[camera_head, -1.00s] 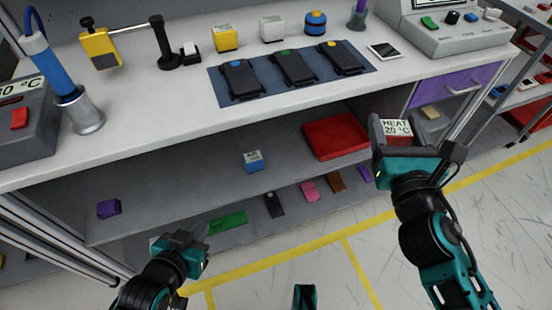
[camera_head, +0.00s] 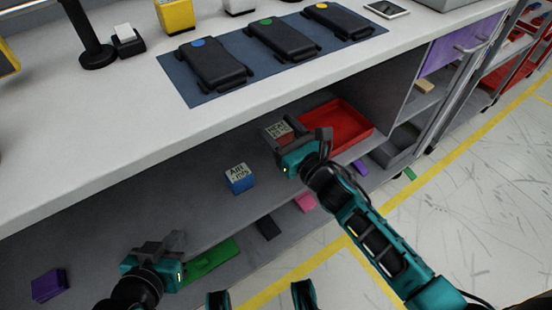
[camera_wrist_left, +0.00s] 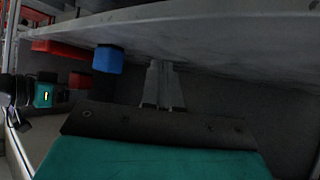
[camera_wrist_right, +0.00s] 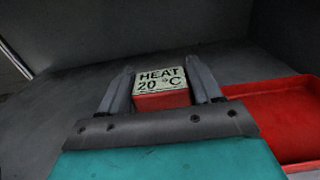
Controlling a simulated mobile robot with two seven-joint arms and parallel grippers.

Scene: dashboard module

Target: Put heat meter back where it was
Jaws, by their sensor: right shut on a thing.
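The heat meter (camera_head: 278,132) is a small red block with a white top reading "HEAT 20 °C". My right gripper (camera_head: 291,138) is shut on it, under the worktop at the upper shelf (camera_head: 205,160), left of the red tray (camera_head: 366,129). In the right wrist view the meter (camera_wrist_right: 161,84) sits upright between both fingers. I cannot tell whether its base touches the shelf. My left gripper (camera_head: 168,243) is low at the front left; in the left wrist view its fingers (camera_wrist_left: 161,85) are close together with nothing between them.
A blue meter (camera_head: 239,179) stands on the shelf left of the heat meter. A purple block (camera_head: 47,286) lies at far left. Green (camera_head: 210,262) and pink (camera_head: 305,203) pieces lie lower down. The worktop's front edge (camera_head: 215,123) overhangs the shelf.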

